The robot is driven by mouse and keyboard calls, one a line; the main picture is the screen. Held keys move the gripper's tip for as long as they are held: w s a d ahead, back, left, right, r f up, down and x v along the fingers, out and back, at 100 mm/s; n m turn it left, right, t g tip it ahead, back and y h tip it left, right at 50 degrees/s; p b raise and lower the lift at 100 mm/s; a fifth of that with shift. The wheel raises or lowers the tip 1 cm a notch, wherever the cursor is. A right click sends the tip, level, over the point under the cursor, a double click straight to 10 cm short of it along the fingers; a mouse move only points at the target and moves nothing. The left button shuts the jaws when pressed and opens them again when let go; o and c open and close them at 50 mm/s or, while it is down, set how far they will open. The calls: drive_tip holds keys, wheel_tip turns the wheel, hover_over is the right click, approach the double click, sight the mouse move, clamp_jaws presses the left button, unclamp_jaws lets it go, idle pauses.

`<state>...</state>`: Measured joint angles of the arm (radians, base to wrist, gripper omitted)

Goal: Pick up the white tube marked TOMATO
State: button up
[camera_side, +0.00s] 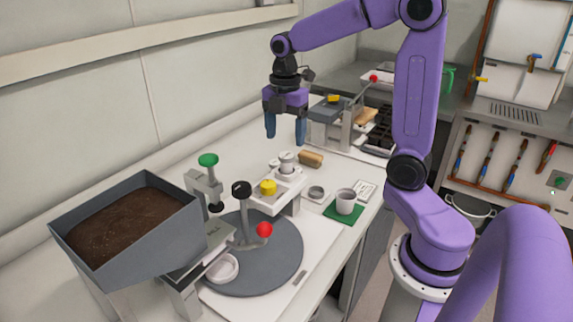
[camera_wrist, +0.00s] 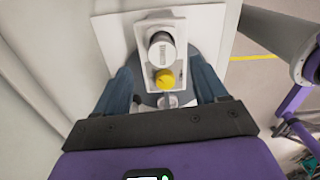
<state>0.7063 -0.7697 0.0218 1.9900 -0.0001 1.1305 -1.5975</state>
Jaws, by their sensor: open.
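A white tube (camera_wrist: 161,50) with small dark lettering, too small to read, stands in a white holder (camera_wrist: 190,22) in the wrist view. Beside it is a yellow-topped tube (camera_wrist: 165,79). In the side view the white tube (camera_side: 286,162) and the yellow-topped tube (camera_side: 267,187) stand on the white rack in the middle of the bench. My gripper (camera_side: 285,137) is open and empty, pointing down, above and slightly behind the white tube. In the wrist view its two blue fingers (camera_wrist: 162,75) lie on either side of the holder.
A round grey turntable (camera_side: 265,275) with a red-knobbed lever stands in front. A soil hopper (camera_side: 130,225) is at the left. Grey equipment (camera_side: 335,110) stands behind.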

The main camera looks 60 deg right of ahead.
sight(286, 155)
drive_tip(key=shift+s+a+f, duration=0.1)
drive_tip(key=shift+f, duration=1.7)
drive_tip(key=shift+s+a+f, duration=0.1)
drive_tip(key=shift+f, duration=1.7)
drive_tip(key=shift+d, duration=0.1)
drive_tip(key=c, duration=1.1)
